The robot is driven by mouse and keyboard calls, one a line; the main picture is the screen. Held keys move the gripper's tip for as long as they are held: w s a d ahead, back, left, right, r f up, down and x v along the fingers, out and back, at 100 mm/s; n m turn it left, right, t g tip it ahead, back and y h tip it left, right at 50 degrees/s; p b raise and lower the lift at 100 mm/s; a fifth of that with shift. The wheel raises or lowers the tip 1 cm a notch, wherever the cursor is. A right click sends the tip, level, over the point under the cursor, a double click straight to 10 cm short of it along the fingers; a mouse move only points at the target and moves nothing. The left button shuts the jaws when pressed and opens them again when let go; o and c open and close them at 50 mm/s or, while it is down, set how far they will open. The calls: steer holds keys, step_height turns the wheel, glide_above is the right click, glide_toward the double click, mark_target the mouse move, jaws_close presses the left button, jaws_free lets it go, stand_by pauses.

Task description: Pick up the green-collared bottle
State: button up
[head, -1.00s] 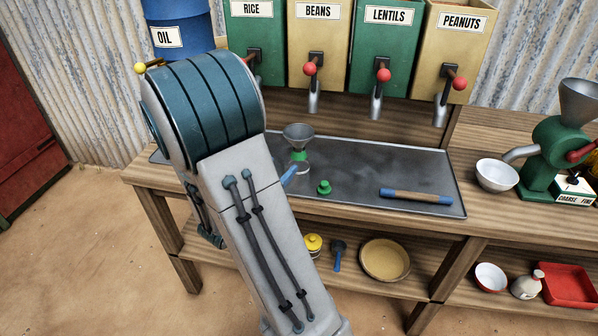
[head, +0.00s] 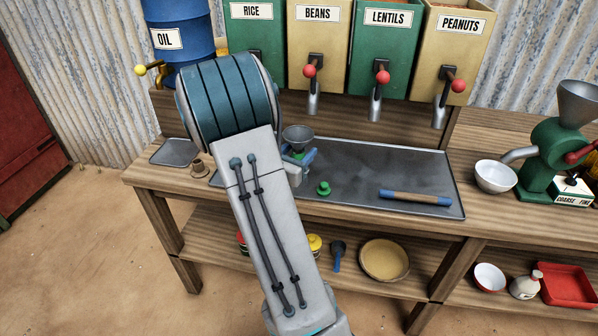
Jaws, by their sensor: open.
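The green-collared bottle (head: 295,151) stands on the metal tray at the back left, with a grey funnel (head: 297,133) in its mouth. Only a little of the collar shows; my gripper and arm hide most of its body. My gripper (head: 303,158) has blue fingers and is open at the bottle. I cannot tell whether both fingers are around it or touch it.
A green stopper (head: 323,188) and a rolling pin with blue ends (head: 414,197) lie on the metal tray (head: 370,165). Dispenser spouts with red-knobbed levers (head: 382,78) hang above the tray's back.

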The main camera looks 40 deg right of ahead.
jaws_close()
steer(key=shift+r, duration=0.15)
